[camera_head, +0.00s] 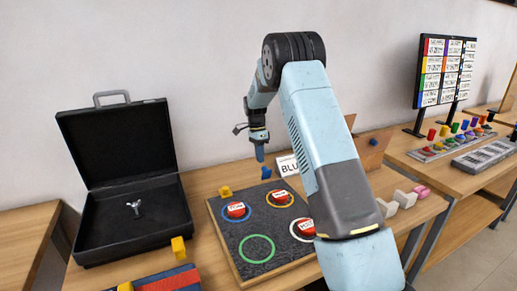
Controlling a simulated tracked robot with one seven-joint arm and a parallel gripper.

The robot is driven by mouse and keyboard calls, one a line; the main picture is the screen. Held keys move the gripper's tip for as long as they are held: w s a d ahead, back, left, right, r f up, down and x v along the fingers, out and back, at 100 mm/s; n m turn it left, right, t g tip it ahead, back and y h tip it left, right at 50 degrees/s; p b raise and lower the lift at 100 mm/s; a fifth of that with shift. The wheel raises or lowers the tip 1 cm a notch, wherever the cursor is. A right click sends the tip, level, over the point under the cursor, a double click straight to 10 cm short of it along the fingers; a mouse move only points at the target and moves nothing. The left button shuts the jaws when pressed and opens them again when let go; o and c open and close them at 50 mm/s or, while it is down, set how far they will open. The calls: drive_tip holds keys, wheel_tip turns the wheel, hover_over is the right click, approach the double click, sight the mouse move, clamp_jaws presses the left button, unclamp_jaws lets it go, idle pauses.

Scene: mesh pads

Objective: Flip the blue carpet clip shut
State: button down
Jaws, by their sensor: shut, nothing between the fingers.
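A small blue clip (266,173) stands at the back edge of the dark mesh pad board (226,237), next to a white card reading "BLU" (288,166), whose right part is hidden by my arm. The clip is too small to tell whether its flap is up or down. My gripper (260,153) points down just above and slightly left of the blue clip. Its blue fingers are shut and empty, and a small gap seems to separate them from the clip.
The board carries coloured rings, red buttons (236,210) and a yellow clip (225,191) at its back left. An open black case (130,240) stands left. More yellow clips (178,248) sit by a striped carpet (170,281). White and pink blocks (404,198) lie right.

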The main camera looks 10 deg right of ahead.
sight(265, 172)
drive_tip(key=shift+s+d+f, duration=0.1)
drive_tip(key=shift+s+f, duration=0.1)
drive_tip(key=shift+s, duration=0.25)
drive_tip(key=shift+s+d+f, duration=0.1)
drive_tip(key=shift+s+f, duration=0.1)
drive_tip(key=shift+s, duration=0.2)
drive_tip(key=shift+s+d+r+t, duration=0.1)
drive_tip(key=shift+s+t, duration=0.1)
drive_tip(key=shift+t, duration=0.1)
